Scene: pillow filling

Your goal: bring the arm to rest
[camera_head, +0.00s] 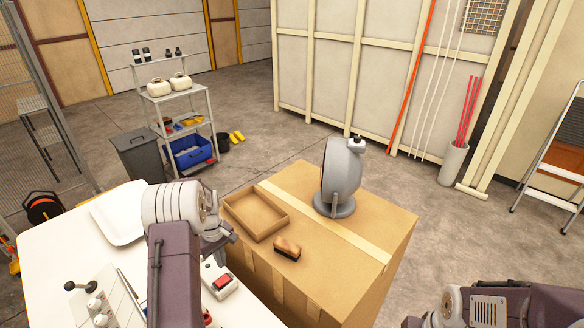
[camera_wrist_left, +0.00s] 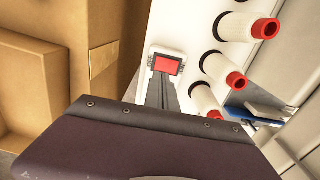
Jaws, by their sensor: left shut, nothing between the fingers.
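My left arm rises from the bottom of the head view, bent at its pale wrist. My left gripper (camera_head: 220,237) is shut and empty.
On the box are an open carton tray (camera_head: 262,232), a brush (camera_head: 287,249) and a grey round device on a stand (camera_head: 341,178). The table has a red-topped device (camera_head: 222,283), also in the wrist view (camera_wrist_left: 166,66), with several red-tipped white cylinders (camera_wrist_left: 225,75) beside it.

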